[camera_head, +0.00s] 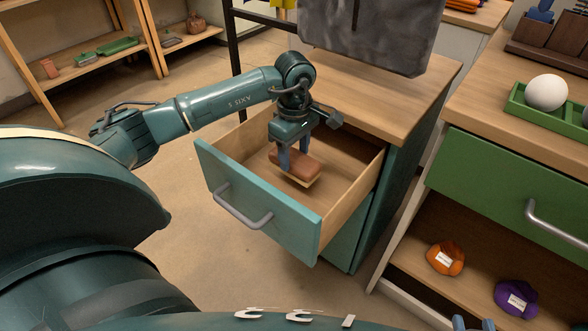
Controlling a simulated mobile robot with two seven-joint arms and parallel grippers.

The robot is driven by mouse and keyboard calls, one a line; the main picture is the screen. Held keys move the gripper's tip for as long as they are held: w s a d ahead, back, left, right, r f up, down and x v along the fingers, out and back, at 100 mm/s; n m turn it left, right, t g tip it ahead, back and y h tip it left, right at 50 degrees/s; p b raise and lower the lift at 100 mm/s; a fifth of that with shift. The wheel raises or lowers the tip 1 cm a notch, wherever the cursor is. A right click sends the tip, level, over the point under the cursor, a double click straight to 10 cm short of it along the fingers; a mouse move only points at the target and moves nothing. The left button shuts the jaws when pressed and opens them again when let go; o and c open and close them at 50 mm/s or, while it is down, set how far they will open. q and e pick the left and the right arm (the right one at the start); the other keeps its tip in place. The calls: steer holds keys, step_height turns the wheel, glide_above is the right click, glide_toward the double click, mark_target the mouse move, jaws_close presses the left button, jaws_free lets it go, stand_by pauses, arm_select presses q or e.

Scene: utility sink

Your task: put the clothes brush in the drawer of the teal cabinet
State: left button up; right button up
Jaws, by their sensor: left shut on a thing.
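The clothes brush (299,166) has a brown wooden back and a pale underside. My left gripper (293,158) is shut on it, pointing down, and holds it inside the outline of the open drawer. I cannot tell whether the brush touches the drawer floor. The drawer (262,199) of the teal cabinet (379,196) is pulled out, with a teal front, a grey bar handle (241,209) and a bare wooden inside. My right gripper (473,323) shows only as two fingertips at the bottom edge, apart with nothing visible between them.
A dark grey block-like thing (372,30) stands on the cabinet's wooden top. At right, a green-drawered bench (492,181) carries a green tray (514,103) with a white ball (546,92). An orange pouch (445,258) and a purple one (516,298) lie on its lower shelf.

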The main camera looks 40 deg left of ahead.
mark_target(295, 156)
arm_select(q)
step_height(295, 156, down, 4)
steer(key=shift+r+b, duration=0.1)
steer(key=shift+b, duration=0.35)
steer(key=shift+f, duration=0.3)
arm_select(e)
steer(key=shift+w+a+t, duration=0.1)
steer(key=shift+t, duration=0.3)
arm_select(q)
steer(key=shift+f, duration=0.2)
steer(key=o, duration=1)
steer(key=shift+r, duration=0.15)
arm_select(e)
steer(key=shift+r, duration=0.1)
arm_select(q)
step_height(295, 156, up, 12)
steer(key=p, duration=0.2)
steer(key=shift+r+p, duration=0.1)
steer(key=shift+p, duration=0.2)
arm_select(e)
steer(key=shift+s+d+g, duration=0.2)
steer(key=shift+s+g, duration=0.25)
steer(key=shift+g, duration=0.55)
